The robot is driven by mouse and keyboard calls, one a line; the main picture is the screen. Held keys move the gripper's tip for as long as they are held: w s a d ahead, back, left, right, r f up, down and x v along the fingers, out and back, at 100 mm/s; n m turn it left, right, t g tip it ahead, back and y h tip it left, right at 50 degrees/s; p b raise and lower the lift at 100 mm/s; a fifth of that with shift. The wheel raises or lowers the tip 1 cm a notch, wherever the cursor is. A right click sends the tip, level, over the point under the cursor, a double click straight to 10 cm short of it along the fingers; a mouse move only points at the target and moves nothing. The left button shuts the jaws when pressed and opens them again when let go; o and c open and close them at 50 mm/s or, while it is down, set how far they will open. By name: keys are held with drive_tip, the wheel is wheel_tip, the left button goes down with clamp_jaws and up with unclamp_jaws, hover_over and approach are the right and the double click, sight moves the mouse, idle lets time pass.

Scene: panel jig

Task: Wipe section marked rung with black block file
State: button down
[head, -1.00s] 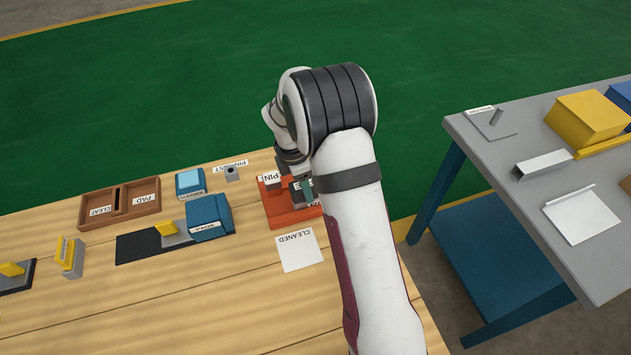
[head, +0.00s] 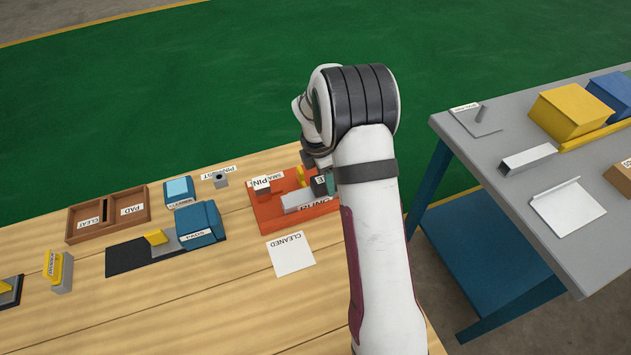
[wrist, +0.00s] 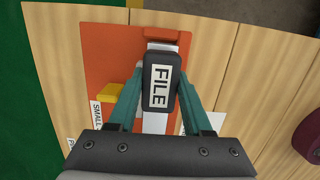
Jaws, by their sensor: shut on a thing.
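My gripper (wrist: 161,98) is shut on the black block file (wrist: 159,62), which carries a white FILE label, in the wrist view. The file is over a pale grey bar on the orange panel (wrist: 109,50); I cannot tell whether it touches the bar. In the head view the panel (head: 265,217) sits at the table's right end, with the grey bar (head: 297,201) and a label reading RUNG (head: 314,203) partly visible. A small part of the file (head: 319,186) shows beside my arm, which hides the panel's right side.
A yellow piece (wrist: 110,91) stands on the panel beside the gripper. A white CLEANED sheet (head: 291,255) lies in front of the panel. Blue blocks (head: 199,222), a wooden tray (head: 108,228) and a grey side table (head: 458,130) are also around.

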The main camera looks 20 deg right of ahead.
drive_tip(key=shift+d, duration=0.85)
drive_tip(key=shift+r, duration=4.15)
